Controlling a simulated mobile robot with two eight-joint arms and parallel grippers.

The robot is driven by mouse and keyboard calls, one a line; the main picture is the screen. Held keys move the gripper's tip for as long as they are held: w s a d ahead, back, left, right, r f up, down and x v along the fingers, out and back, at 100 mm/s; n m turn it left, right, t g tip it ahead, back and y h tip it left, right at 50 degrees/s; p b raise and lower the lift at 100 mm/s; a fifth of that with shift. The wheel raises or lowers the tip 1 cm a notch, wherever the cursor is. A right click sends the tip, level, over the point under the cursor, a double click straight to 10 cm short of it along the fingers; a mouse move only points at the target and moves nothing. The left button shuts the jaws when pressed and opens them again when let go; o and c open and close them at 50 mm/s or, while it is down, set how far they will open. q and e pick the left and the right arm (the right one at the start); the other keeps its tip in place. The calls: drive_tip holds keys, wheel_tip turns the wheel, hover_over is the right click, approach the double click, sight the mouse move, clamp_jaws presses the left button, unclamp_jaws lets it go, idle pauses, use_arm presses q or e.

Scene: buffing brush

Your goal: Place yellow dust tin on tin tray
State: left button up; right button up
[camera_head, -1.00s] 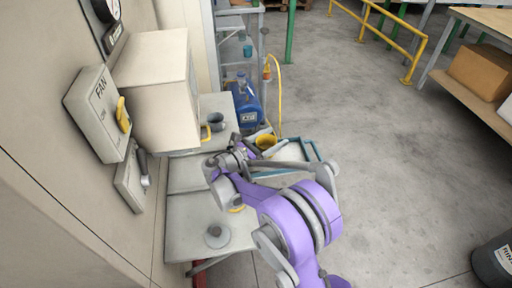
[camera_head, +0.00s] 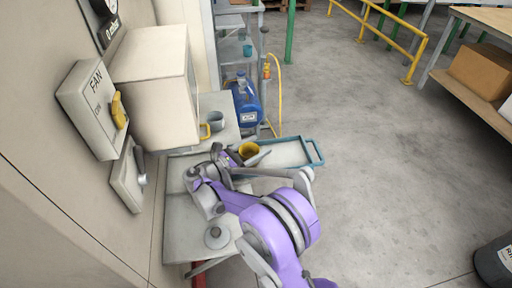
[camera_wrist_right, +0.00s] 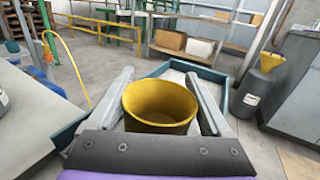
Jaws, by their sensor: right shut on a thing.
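The yellow dust tin (camera_head: 249,149) is an open, round cup, held between the fingers of my right gripper (camera_head: 250,156). In the right wrist view, the tin (camera_wrist_right: 160,104) stands upright between the two grey fingers (camera_wrist_right: 158,80), its opening facing up. The tin tray (camera_head: 321,153) is shallow with a teal rim and lies just right of the tin in the head view. In the wrist view, the tray's rim (camera_wrist_right: 226,92) shows behind and beside the tin. I cannot tell the tin's exact height. My left gripper is not in view.
A grey worktop (camera_head: 180,235) runs along the wall on the left, with a grey mug (camera_head: 216,121) and a small round grey piece (camera_head: 216,237) on it. A beige box-shaped machine (camera_head: 155,90) overhangs it. A blue container (camera_head: 246,104) stands behind.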

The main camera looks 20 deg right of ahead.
sight(241, 156)
drive_tip(key=shift+f, duration=0.25)
drive_tip(key=o, duration=1.3)
drive_tip(key=shift+r, duration=0.1)
drive_tip(key=shift+a+r, duration=0.1)
drive_tip(key=shift+r, duration=0.15)
drive_tip(key=v, duration=0.7)
drive_tip(key=shift+a+f+p, duration=0.1)
drive_tip(key=shift+a+p, duration=0.1)
drive_tip(key=shift+p, duration=0.2)
